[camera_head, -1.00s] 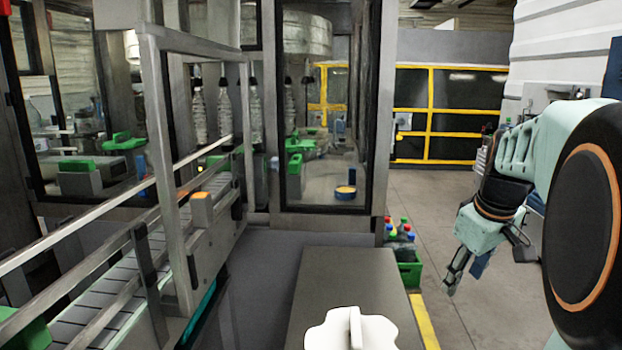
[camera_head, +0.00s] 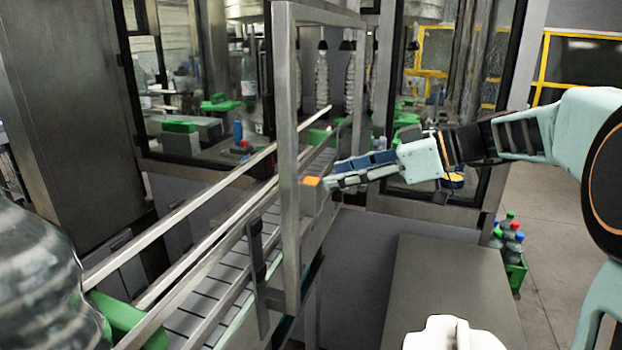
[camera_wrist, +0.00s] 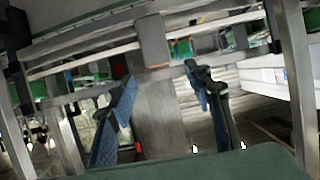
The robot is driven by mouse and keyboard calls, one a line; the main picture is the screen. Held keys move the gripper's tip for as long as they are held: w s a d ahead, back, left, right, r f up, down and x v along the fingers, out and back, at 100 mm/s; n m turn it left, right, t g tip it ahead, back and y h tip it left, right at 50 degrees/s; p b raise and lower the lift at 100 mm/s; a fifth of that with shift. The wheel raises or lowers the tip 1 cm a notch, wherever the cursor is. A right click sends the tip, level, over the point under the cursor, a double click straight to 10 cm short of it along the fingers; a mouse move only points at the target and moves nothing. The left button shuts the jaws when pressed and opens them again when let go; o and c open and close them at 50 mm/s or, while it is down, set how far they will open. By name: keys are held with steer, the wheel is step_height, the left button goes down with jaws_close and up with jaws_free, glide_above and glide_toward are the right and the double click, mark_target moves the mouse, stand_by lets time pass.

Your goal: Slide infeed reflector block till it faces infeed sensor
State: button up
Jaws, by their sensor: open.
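The likely infeed reflector block (camera_head: 312,198) is a small grey block with an orange top, on the near side rail of the conveyor by a metal post. It also shows in the wrist view (camera_wrist: 153,42), just beyond the fingertips and roughly between them. My gripper (camera_head: 327,183) is at the block's right side in the head view. Its two blue-padded fingers are spread, with nothing between them in the wrist view (camera_wrist: 160,74). I cannot tell whether a fingertip touches the block. I cannot make out the infeed sensor for certain.
The slatted conveyor (camera_head: 215,290) runs between metal rails toward the glass-walled machine. An upright metal frame post (camera_head: 287,150) stands close left of the block. A large clear bottle (camera_head: 40,285) is at the near left.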

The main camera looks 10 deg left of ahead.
mark_target(313, 181)
steer(key=x, duration=0.7)
steer(key=shift+a+f+p, duration=0.1)
steer(key=shift+a+p, duration=0.05)
steer(key=shift+p, duration=0.2)
jaws_close()
